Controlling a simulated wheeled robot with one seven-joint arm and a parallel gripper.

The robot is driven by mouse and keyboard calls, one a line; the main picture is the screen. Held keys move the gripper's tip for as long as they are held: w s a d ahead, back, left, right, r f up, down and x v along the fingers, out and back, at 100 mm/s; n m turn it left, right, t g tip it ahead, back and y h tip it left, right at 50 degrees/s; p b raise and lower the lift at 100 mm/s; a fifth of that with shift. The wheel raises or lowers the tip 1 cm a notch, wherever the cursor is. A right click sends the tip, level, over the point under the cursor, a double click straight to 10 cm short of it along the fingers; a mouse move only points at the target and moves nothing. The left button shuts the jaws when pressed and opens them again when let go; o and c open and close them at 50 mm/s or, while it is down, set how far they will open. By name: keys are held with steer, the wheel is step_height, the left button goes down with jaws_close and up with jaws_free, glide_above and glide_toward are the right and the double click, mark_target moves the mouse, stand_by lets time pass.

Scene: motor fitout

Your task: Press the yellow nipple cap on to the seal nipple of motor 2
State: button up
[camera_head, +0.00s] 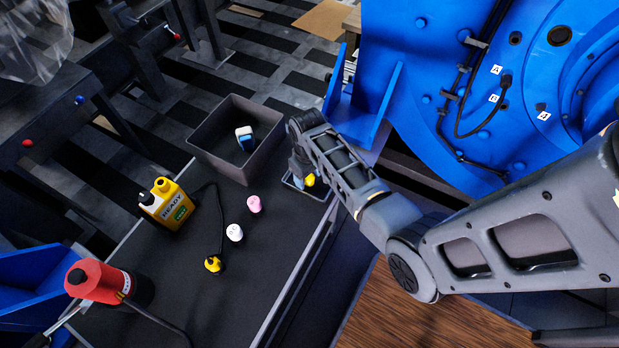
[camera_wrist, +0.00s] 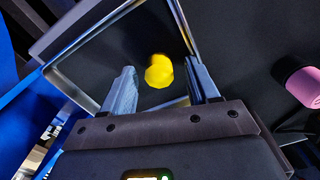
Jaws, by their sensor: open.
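The yellow nipple cap (camera_head: 310,180) is in a shallow metal-rimmed tray (camera_head: 324,198) at the bench's right edge. In the wrist view the yellow cap (camera_wrist: 158,72) lies inside the tray rim (camera_wrist: 92,48), in line with the gap between my fingertips. My gripper (camera_wrist: 160,66) is open, pointing down over the tray, with a finger on each side of the cap; contact with it does not show. In the head view my wrist partly hides the gripper and tray. A large blue motor (camera_head: 415,60) stands at right; its number and the seal nipple cannot be made out.
A grey bin (camera_head: 205,150) with a blue-and-white item stands beside the tray. A pink cap (camera_head: 254,204), a white cap (camera_head: 235,232), a yellow-black piece on a cable (camera_head: 213,264), a yellow READY box (camera_head: 168,204) and a red-topped canister (camera_head: 95,281) are on the bench.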

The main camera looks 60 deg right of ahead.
steer(key=c, duration=1.1)
steer(key=shift+r, duration=0.15)
